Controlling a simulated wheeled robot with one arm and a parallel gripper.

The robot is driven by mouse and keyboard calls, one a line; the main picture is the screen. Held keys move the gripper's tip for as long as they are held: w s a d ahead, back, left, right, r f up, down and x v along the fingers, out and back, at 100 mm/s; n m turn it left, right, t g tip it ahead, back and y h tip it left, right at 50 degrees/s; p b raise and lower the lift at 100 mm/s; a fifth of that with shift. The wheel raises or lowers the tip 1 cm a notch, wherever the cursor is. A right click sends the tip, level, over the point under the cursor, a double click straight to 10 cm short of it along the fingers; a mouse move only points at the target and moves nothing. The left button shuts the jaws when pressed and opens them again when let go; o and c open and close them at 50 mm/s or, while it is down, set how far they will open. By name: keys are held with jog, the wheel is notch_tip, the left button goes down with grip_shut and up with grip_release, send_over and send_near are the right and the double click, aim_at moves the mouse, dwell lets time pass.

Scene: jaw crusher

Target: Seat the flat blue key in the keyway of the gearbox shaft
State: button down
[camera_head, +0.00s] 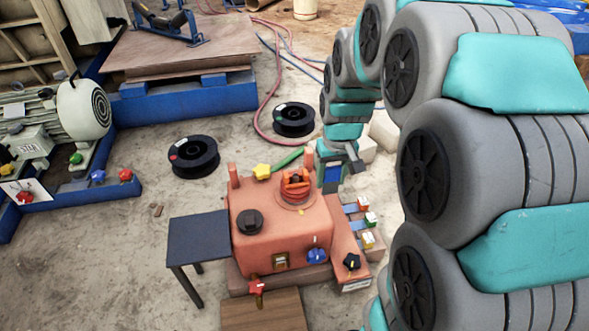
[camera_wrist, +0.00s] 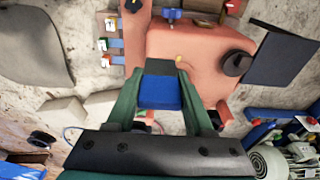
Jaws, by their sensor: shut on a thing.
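The flat blue key (camera_wrist: 160,94) sits between the two green fingers of my gripper (camera_wrist: 160,100) in the wrist view. A dark grey face shows just beyond the blue one. In the head view my gripper (camera_head: 335,172) is at the back right of the orange gearbox (camera_head: 275,240), with a blue patch (camera_head: 332,178) at its tip. The gearbox also fills the upper middle of the wrist view (camera_wrist: 190,45). An orange round flanged part (camera_head: 296,190) stands on the gearbox top near my gripper. I cannot make out the shaft's keyway in either view.
A dark side table (camera_head: 200,238) stands left of the gearbox. Two black reels (camera_head: 194,156) (camera_head: 293,119) and a red hose (camera_head: 264,110) lie on the floor behind.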

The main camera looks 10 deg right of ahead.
jog(key=w+a+f, duration=0.2)
jog(key=w, duration=0.5)
jog(key=w+a+f, duration=0.3)
jog(key=w, duration=0.3)
jog(key=shift+w+a+p, duration=0.15)
jog(key=shift+w+p, duration=0.2)
jog(key=shift+f, duration=0.6)
jog(key=shift+c, duration=1.4)
grip_release()
jog(key=shift+r, duration=0.1)
notch_tip(320, 180, up, 12)
jog(key=s, duration=0.1)
jog(key=s+f+g, duration=0.2)
jog(key=s+g, duration=0.1)
jog(key=s, duration=3.7)
